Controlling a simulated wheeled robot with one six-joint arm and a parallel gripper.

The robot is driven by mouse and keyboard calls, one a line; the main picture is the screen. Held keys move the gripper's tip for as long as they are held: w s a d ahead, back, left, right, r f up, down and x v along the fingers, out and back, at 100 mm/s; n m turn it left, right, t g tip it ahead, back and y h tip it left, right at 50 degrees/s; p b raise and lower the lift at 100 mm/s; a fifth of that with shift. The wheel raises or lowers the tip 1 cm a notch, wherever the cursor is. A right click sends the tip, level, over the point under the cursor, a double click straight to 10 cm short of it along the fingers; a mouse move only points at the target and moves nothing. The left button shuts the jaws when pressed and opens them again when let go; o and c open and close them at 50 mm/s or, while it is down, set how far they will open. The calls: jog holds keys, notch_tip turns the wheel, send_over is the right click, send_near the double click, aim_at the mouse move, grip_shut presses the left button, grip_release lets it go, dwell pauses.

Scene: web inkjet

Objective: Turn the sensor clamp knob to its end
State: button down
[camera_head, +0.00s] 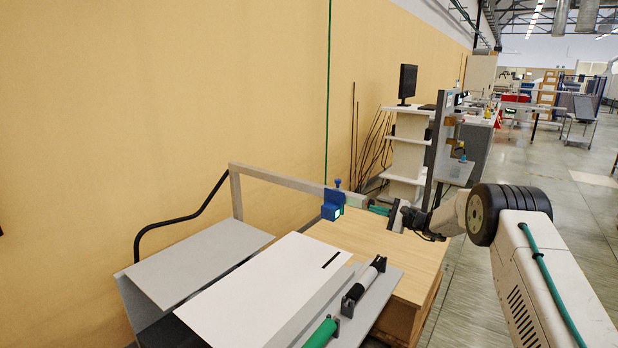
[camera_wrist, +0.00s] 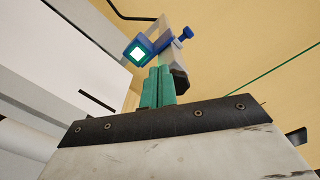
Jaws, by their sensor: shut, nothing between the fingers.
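The sensor (camera_head: 332,206) is a blue block with a lit white-green square, mounted on a grey bar (camera_head: 285,181) above the machine. The small blue clamp knob (camera_head: 338,184) sticks up on the clamp above it. In the wrist view the sensor (camera_wrist: 139,52) is beyond my fingertips, and the knob (camera_wrist: 186,34) is on the clamp's right side. My gripper (camera_head: 371,208) is to the right of the sensor, near the bar's end. Its green fingers are together and empty in the wrist view (camera_wrist: 158,73). I cannot tell how far the knob is turned.
The machine below has a white sheet (camera_head: 262,290), a green roller (camera_head: 322,333) and a black-and-white roller (camera_head: 363,284). A wooden box top (camera_head: 415,262) lies under the gripper. A shelf stand (camera_head: 406,150) is behind. Open floor (camera_head: 490,290) lies to the right.

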jog(key=shift+w+a, duration=0.4)
jog(key=shift+a, duration=0.2)
jog(key=shift+w+d, duration=0.1)
jog(key=shift+w, duration=0.05)
jog(key=shift+r, duration=0.25)
dwell(0.4)
jog(key=shift+w+d+r, duration=0.2)
jog(key=shift+w+r, duration=0.05)
jog(key=shift+r, duration=0.2)
jog(key=shift+w+d+r, duration=0.15)
jog(key=shift+w+r, duration=0.1)
jog(key=shift+r, duration=0.15)
dwell(0.3)
jog(key=shift+r, duration=0.15)
